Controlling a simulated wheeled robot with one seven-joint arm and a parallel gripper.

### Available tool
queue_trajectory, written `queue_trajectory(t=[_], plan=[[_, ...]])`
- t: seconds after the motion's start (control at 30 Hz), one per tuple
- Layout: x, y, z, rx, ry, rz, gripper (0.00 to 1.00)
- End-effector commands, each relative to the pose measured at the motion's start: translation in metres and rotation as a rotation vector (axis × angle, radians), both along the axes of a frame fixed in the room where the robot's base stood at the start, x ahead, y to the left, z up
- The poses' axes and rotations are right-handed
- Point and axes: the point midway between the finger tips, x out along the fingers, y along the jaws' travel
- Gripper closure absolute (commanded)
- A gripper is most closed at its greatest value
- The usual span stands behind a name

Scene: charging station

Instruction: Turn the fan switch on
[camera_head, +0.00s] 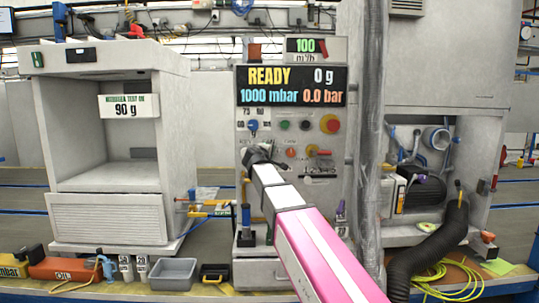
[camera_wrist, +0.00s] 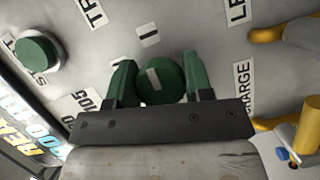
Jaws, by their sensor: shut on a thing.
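A round dark green knob (camera_wrist: 160,82) with a pale pointer line is on the grey control panel (camera_head: 341,185). In the wrist view the line is slightly tilted, and an "I" label lies above the knob. My gripper (camera_wrist: 159,78) has its two green fingers on either side of the knob, shut on it. In the head view my gripper (camera_head: 254,156) is at the panel's left side and hides the knob. The knob's own name label is not readable, so I cannot confirm from it that this is the fan switch.
Beside the knob is a green push button (camera_wrist: 37,54); yellow fittings (camera_wrist: 288,32) are on the other side. A red button (camera_head: 330,124) is higher on the panel, under a display (camera_head: 291,86) reading READY. A grey column (camera_head: 370,120) stands right of the panel.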

Motion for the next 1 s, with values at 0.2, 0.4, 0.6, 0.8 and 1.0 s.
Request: queue_trajectory(t=[0.2,0.4,0.6,0.8,1.0], plan=[[-0.001,-0.001,-0.001,0.016,0.002,-0.002,0.77],[-0.001,-0.001,-0.001,0.016,0.002,-0.002,0.77],[-0.001,-0.001,-0.001,0.014,0.001,-0.002,0.29],[-0.001,0.000,0.000,0.013,0.000,-0.001,0.29],[-0.015,0.005,0.000,0.013,0.000,0.000,0.29]])
